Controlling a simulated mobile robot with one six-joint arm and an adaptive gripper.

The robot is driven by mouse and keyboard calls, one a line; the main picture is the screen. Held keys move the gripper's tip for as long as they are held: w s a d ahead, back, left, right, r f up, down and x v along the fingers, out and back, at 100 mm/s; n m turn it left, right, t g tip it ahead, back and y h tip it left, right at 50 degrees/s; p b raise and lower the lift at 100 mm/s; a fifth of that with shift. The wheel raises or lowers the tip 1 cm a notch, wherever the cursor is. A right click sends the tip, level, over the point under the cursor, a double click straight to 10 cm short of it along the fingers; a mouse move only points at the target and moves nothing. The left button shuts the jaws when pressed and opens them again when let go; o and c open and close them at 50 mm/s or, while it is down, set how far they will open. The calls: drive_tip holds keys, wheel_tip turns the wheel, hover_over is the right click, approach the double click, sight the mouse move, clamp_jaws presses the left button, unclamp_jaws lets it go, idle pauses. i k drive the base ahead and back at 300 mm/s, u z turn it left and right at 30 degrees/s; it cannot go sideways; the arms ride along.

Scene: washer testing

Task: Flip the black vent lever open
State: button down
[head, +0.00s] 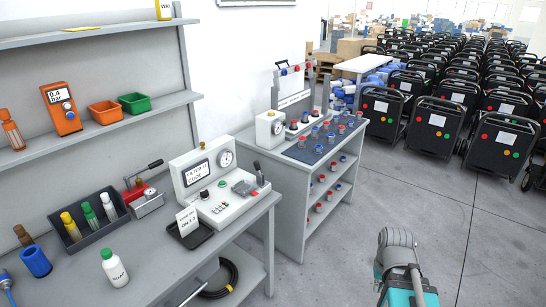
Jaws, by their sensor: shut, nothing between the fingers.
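A white test unit (215,185) with a round gauge (225,158) and a small display (197,172) stands on the grey bench. A short black lever (259,174) rises at its right end, beside a grey metal block (243,187); it stands nearly upright, tilted a little left. Another black-handled lever (150,166) slants up to the right from a red device to the left of the unit. No label shows which lever is the vent lever. My gripper is out of view.
A card (187,220) stands in a black tray before the unit. A rack of bottles (88,218) and a white bottle (114,268) are at left. A second grey workstation (300,175) stands behind. Open floor (350,235) lies right of the bench; rows of black machines (445,125) stand beyond.

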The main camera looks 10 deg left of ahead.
sight(257, 165)
drive_tip(key=u, duration=0.3)
drive_tip(key=i, duration=0.9)
drive_tip(key=u, duration=0.7)
